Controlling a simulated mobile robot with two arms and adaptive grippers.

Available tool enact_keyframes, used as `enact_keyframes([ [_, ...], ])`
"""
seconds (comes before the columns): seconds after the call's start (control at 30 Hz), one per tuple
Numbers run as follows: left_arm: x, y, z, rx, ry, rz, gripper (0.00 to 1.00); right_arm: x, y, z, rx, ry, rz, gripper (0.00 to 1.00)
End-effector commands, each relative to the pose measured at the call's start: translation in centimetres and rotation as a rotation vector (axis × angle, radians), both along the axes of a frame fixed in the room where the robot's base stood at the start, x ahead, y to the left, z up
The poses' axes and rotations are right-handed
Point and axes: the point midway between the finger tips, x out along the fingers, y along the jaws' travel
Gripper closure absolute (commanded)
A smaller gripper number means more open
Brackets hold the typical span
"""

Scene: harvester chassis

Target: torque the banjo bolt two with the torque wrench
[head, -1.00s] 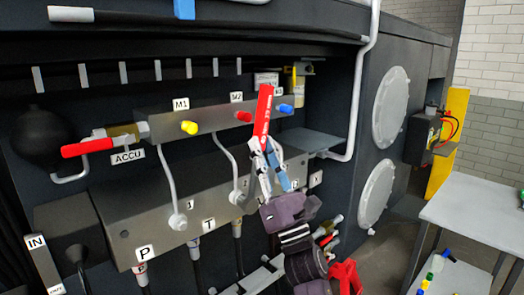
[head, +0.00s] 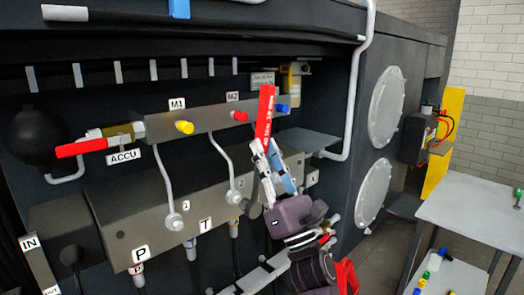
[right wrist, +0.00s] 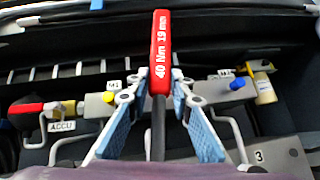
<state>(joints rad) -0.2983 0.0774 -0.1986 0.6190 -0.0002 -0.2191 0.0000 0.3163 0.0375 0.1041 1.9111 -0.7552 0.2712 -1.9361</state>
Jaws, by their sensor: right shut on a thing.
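The torque wrench (head: 265,115) has a red handle marked 40 Nm 19 mm, also plain in the right wrist view (right wrist: 161,55). My right gripper (head: 272,168) is shut on it, with its fingers on either side (right wrist: 158,100). The handle points up in front of the upper block. A dark cylinder (head: 252,208), perhaps the wrench's head, shows just right of the right-hand banjo bolt (head: 233,196), at the foot of the pipe below M2. I cannot tell whether they touch. Another banjo bolt (head: 173,220) sits below M1. My left gripper is out of view.
The upper block has yellow (head: 185,127), red and blue caps. A red-handled valve (head: 80,148) stands at the left above ACCU. A grey shelf plate (head: 307,140) lies right of the wrench. A grey table (head: 480,212) stands at the right, with free floor before it.

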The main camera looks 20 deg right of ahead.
Motion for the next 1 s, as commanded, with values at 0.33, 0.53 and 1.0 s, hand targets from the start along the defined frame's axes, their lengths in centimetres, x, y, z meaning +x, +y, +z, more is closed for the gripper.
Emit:
enact_keyframes([
  [0.33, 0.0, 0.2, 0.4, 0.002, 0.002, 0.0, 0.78, -2.2, -0.8, 0.2, -0.002, -0.003, -0.001, 1.0],
  [0.53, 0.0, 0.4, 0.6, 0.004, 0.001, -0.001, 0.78, -4.3, -1.6, 0.1, -0.001, -0.003, 0.0, 1.0],
  [1.0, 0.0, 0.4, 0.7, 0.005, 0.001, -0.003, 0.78, -8.0, -3.0, 0.2, -0.001, -0.004, 0.0, 1.0],
])
